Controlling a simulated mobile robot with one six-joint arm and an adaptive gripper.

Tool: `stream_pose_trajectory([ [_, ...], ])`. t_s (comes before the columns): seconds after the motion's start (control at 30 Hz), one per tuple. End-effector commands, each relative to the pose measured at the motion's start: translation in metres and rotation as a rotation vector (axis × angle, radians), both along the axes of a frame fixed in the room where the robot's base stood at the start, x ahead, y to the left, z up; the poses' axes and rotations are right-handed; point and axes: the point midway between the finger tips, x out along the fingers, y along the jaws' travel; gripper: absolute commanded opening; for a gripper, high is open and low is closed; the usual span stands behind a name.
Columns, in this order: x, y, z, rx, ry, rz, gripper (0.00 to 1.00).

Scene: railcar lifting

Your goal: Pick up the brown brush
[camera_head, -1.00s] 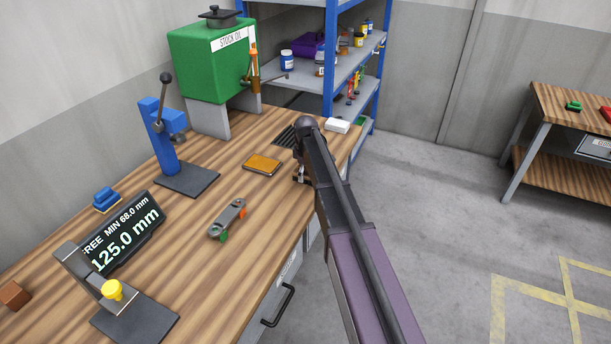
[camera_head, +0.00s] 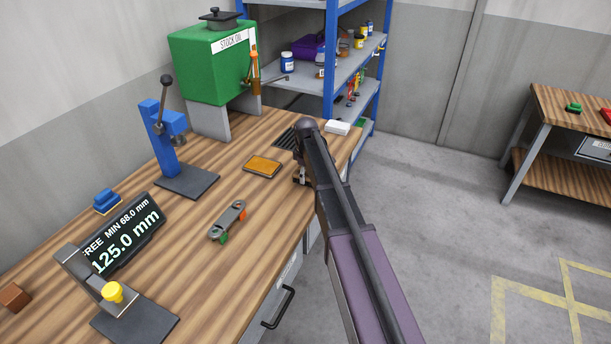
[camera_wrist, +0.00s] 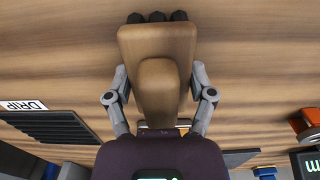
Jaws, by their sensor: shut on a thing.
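The brown brush (camera_wrist: 158,45) fills the middle of the wrist view, with a wooden body, a raised grip and dark bristles at its top end. My gripper (camera_wrist: 158,88) is shut on the brush, with one grey finger against each side. In the head view my gripper (camera_head: 301,174) is at the right edge of the wooden bench, low over its top. The brush is hidden behind my arm there. I cannot tell whether the brush touches the bench.
An orange-topped pad (camera_head: 262,166) lies left of my gripper on the bench (camera_head: 190,255). A grey link part (camera_head: 229,219), blue press (camera_head: 160,140) and green oil tank (camera_head: 210,65) stand further left.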

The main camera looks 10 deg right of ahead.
Motion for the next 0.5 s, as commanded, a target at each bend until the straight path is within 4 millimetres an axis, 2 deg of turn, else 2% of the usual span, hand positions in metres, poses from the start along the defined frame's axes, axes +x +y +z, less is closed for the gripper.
stream_pose_trajectory([
  [0.5, 0.0, 0.0, 0.038, 0.001, -0.001, -0.001, 0.17],
])
